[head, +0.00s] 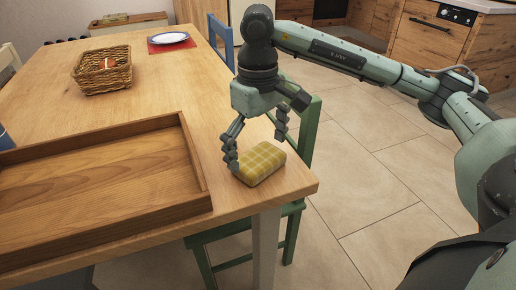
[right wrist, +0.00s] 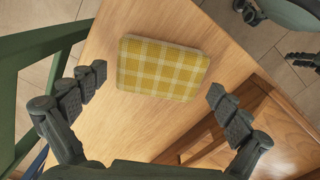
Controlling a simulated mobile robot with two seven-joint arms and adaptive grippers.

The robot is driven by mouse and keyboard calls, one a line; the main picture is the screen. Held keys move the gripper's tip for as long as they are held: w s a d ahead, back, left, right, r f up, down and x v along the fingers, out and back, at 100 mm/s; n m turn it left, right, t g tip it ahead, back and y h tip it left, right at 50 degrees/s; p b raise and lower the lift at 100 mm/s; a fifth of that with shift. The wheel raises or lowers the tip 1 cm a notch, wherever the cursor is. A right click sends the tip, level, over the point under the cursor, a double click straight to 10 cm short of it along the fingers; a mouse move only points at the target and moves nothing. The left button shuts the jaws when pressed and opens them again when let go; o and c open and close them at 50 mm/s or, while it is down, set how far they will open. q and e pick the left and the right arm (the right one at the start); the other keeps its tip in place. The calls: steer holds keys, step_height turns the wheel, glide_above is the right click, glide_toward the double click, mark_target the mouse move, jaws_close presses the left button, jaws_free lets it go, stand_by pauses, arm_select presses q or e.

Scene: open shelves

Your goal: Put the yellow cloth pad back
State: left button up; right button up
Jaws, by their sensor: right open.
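The yellow checked cloth pad (head: 260,164) lies on the table near its right front corner, to the right of the wooden tray. It also shows in the right wrist view (right wrist: 162,69), flat on bare wood. My right gripper (head: 256,150) is above the pad in the head view, with its fingers spread. In the right wrist view its open fingers (right wrist: 156,86) stand on both sides of the pad's near edge, with nothing between them that they grip. My left gripper is not in the head view.
A large wooden tray (head: 204,176) takes up the table's left front. A wicker basket (head: 103,84) and a red mat with a plate (head: 170,39) lie further back. A green chair (head: 304,128) stands at the table's right edge, and a blue chair (head: 220,38) behind it.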

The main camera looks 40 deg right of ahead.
mark_target(257, 156)
step_height(257, 156, up, 6)
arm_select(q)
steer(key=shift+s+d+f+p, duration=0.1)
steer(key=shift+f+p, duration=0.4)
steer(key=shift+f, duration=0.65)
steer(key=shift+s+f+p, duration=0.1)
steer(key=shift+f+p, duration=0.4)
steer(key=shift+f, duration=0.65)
arm_select(e)
steer(key=shift+r, duration=3)
